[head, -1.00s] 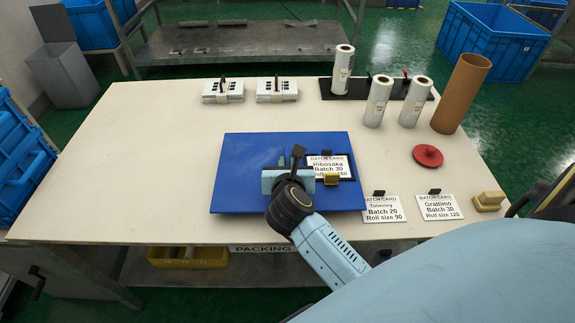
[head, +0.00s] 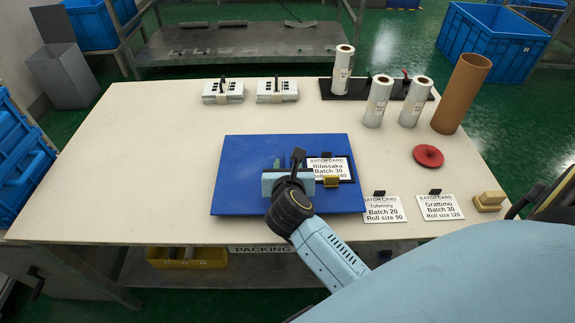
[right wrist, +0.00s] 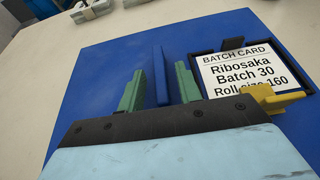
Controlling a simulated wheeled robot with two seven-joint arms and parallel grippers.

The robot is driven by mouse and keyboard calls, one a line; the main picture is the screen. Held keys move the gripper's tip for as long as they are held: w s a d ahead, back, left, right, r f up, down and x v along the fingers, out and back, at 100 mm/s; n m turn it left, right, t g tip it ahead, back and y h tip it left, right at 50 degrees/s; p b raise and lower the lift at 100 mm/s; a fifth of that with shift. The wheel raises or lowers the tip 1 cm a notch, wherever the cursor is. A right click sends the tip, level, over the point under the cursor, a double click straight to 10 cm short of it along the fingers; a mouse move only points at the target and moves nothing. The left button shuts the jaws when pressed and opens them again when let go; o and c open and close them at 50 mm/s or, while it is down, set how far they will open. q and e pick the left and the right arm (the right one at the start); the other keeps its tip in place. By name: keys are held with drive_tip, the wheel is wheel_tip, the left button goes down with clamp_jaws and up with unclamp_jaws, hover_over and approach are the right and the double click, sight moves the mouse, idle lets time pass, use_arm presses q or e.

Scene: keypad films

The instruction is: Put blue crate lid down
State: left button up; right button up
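The blue crate lid (head: 240,190) lies flat on the table in the head view. It also fills much of the right wrist view (right wrist: 90,80). An upright blue fin, the lid's handle (right wrist: 160,75), stands on it. My right gripper (head: 287,165) is over the middle of the lid. In the right wrist view its two green fingers (right wrist: 158,86) stand on either side of the fin with a gap at each side, so it is open around the handle. A framed batch card reading Ribosaka (head: 329,167) with a yellow clip is on the lid's right part. My left gripper is out of view.
Two more batch cards (head: 383,209) (head: 439,207) and a tan block (head: 489,201) lie right of the lid. A red disc (head: 428,156), white rolls (head: 377,101) and a brown tube (head: 461,94) stand farther back. The table's left part is clear.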

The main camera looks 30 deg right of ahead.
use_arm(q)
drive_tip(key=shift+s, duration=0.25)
use_arm(e)
drive_tip(key=shift+r, duration=0.1)
